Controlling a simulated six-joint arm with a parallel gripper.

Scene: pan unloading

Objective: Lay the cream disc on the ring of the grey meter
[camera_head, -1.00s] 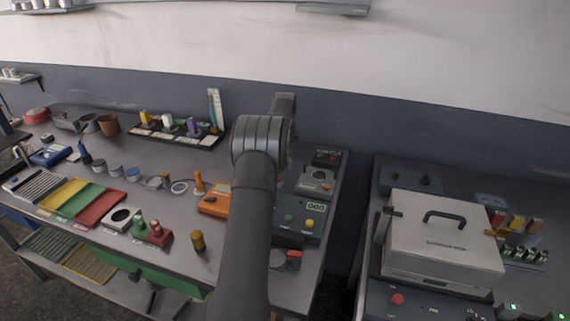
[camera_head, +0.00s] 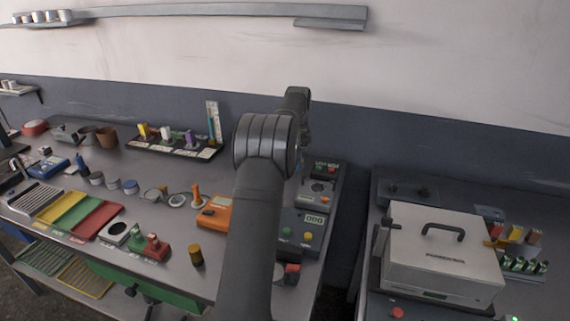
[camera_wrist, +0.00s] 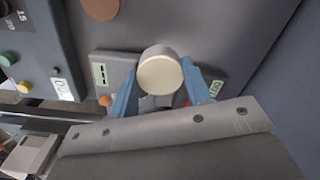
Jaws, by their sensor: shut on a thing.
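The cream disc (camera_wrist: 161,74) is held between the two blue fingers of my gripper (camera_wrist: 161,88) in the wrist view. A grey meter (camera_wrist: 114,64) with a small display and an orange button lies behind the disc there. The disc and fingers cover its middle, so I cannot see its ring in this view or tell the gap to it. In the head view what seems to be the same meter (camera_head: 318,189) is on the bench right of my arm. My arm hides the gripper and the disc in that view.
A grey unit with green and yellow buttons (camera_head: 300,234) stands nearer than the meter, and another unit (camera_head: 326,171) stands behind it. An orange meter (camera_head: 214,214) is left of my arm. A large white box (camera_head: 440,262) is on the right bench, across a gap.

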